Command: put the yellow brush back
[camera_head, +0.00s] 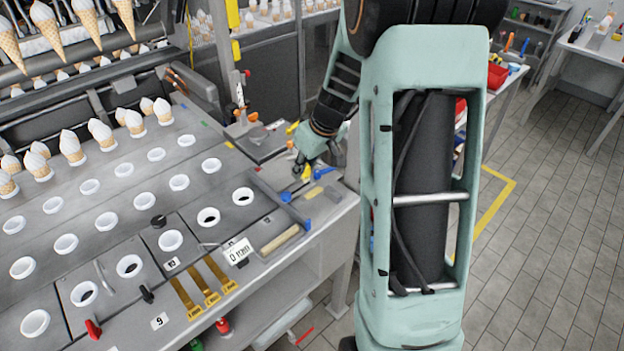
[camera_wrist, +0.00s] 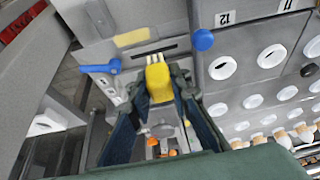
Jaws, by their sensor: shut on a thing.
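My gripper (camera_head: 303,168) is over the right end of the grey machine table, near its corner. It is shut on the yellow brush (camera_wrist: 158,84), which sits between the fingers in the wrist view, its pale end pointing away from my palm. In the head view a small yellow part of the brush (camera_head: 306,173) shows below the fingers. The wrist view shows the gripper (camera_wrist: 157,92) with a dark slot (camera_wrist: 163,50) in the grey surface just beyond the brush. I cannot tell whether the brush touches the surface.
A blue lever (camera_head: 314,192) and a blue knob (camera_head: 286,197) stand close to the gripper. A flat yellow strip (camera_wrist: 132,37) lies beyond the brush. Rows of white cups (camera_head: 180,182) and cones (camera_head: 72,147) fill the table to the left. Open floor (camera_head: 535,250) lies at right.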

